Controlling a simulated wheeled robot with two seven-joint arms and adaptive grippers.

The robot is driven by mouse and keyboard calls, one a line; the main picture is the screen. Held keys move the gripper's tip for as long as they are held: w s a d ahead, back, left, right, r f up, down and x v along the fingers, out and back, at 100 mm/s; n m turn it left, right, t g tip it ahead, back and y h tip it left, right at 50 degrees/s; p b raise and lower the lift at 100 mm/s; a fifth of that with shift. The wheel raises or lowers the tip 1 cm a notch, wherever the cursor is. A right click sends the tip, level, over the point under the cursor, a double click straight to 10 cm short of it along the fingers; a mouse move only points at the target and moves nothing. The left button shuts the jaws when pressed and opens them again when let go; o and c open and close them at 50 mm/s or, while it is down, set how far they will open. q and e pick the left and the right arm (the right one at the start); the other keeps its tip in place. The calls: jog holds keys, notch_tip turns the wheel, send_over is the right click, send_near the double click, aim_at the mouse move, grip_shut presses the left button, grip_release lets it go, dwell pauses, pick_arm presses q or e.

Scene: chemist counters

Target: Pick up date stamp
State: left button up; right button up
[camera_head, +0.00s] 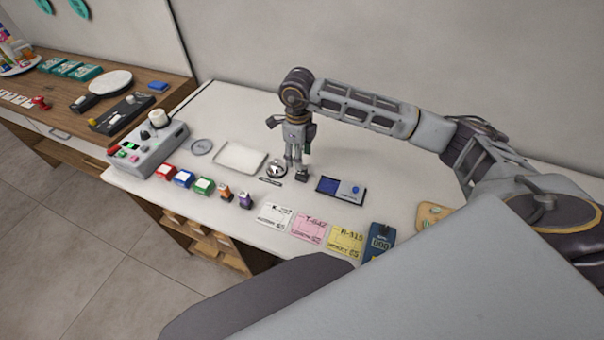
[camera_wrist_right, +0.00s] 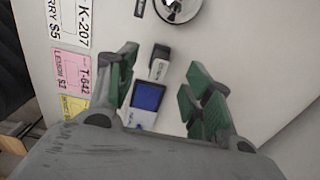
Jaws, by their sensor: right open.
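A small dark block with a grey part, which looks like the date stamp (camera_head: 302,175), stands on the white counter just below my right gripper (camera_head: 297,163). In the right wrist view the stamp (camera_wrist_right: 159,62) lies between and slightly beyond the spread green-padded fingers of the right gripper (camera_wrist_right: 163,78). The fingers are open and appear apart from it. The head view does not clearly show the gap between fingertips and stamp. My left gripper is not in view.
A blue ink pad (camera_head: 341,189) lies right of the stamp and a silver bell (camera_head: 276,168) left of it. A pale tray (camera_head: 240,157), small orange (camera_head: 225,192) and purple (camera_head: 245,200) stamps and several cards lie nearby. The counter behind the gripper is clear.

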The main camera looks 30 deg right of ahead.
aim_at(300, 173)
jog(key=shift+f, duration=1.9)
jog(key=shift+f, duration=0.15)
jog(key=f+p, duration=0.1)
jog(key=f, duration=0.3)
jog(key=shift+s+d+p, duration=0.15)
jog(key=shift+d+p, duration=0.05)
jog(key=shift+p, duration=0.2)
jog(key=shift+f, duration=0.45)
grip_shut()
